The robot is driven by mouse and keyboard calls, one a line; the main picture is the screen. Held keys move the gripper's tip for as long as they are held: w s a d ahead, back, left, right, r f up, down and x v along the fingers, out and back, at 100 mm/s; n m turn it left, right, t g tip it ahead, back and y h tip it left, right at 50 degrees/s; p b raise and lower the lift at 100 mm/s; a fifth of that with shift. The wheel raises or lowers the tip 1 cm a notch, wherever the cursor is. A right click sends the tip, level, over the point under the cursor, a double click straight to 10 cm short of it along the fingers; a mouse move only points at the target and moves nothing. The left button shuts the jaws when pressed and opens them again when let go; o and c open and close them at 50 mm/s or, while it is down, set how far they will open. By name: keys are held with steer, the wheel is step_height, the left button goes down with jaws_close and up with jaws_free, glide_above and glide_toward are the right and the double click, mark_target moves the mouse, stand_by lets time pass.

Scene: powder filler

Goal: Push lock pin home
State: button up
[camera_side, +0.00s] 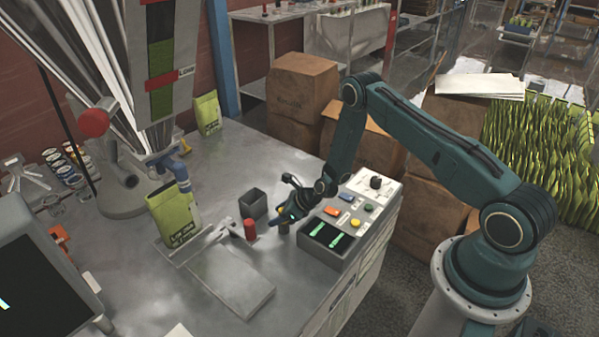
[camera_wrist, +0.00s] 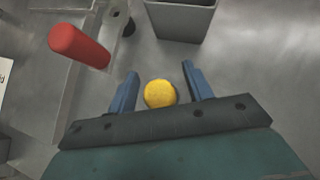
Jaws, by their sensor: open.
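My gripper (camera_wrist: 160,70) is open, its two blue fingers apart. A round yellow knob (camera_wrist: 160,94) shows between the fingers in the wrist view, with gaps on both sides. It may be the head of the lock pin, but its shaft is hidden beneath it. In the side view my gripper (camera_side: 284,222) is low over the bench, just right of an upright red handle (camera_side: 250,229). The yellow knob cannot be made out there. The red handle (camera_wrist: 79,46) also shows at upper left in the wrist view, apart from the fingers.
A grey open bin (camera_side: 253,204) stands behind my gripper. A control box (camera_side: 352,215) with buttons and a dark screen is close on the right. A green bag (camera_side: 175,217) stands to the left under the filler. A flat plate (camera_side: 240,283) lies in front.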

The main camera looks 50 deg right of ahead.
steer(key=c, duration=1.1)
steer(key=shift+r, duration=0.2)
step_height(320, 180, up, 20)
steer(key=shift+f, duration=0.2)
stand_by(0.3)
stand_by(0.5)
